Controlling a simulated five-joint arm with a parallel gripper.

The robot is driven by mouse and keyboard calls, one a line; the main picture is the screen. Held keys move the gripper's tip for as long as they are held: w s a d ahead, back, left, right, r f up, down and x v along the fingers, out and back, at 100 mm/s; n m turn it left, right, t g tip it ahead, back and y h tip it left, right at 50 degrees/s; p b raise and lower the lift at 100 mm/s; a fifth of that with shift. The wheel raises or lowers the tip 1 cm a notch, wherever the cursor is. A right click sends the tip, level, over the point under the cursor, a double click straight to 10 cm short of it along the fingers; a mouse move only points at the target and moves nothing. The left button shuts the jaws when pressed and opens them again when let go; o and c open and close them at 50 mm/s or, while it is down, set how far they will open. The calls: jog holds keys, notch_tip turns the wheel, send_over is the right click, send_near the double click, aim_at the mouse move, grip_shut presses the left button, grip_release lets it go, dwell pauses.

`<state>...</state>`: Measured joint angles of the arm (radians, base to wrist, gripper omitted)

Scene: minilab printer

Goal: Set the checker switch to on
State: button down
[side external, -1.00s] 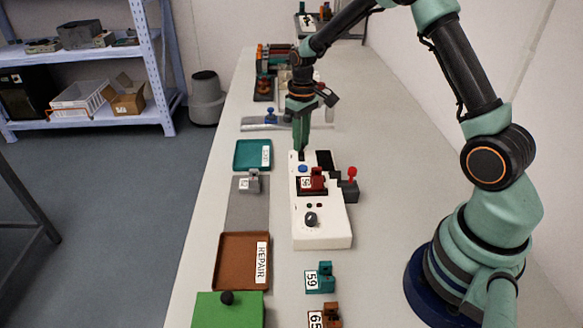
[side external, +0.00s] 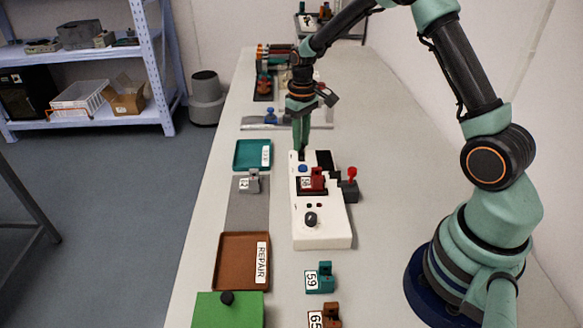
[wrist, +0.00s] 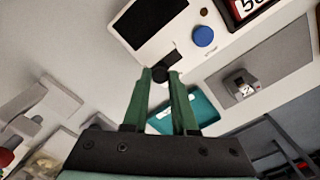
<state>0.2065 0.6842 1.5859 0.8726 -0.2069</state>
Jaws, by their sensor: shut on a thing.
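The checker is a white box (side external: 322,235) in the middle of the bench, with a dark screen (side external: 324,160), a blue button (side external: 303,168) and a black knob (side external: 310,219). Its small black switch (wrist: 160,75) is at the far end, beside the screen; the fingers partly hide it. My gripper (side external: 301,149) points down at that end. In the wrist view my green fingertips (wrist: 160,73) are closed around the switch, one on each side. I cannot tell which position the switch is in. The screen looks dark.
A red part labelled 5-something (side external: 312,180) sits on the checker, and a red-knobbed lever (side external: 351,178) stands at its right. Left are a teal tray (side external: 240,155), a grey part (side external: 250,182) and a brown REPAIR tray (side external: 232,262). A teal part 59 (side external: 325,278) lies in front.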

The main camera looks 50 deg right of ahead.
jog(key=shift+r, duration=0.1)
jog(key=shift+s+a, duration=0.9)
jog(key=shift+a, duration=0.05)
jog(key=c, duration=0.7)
grip_release()
notch_tip(320, 180, up, 12)
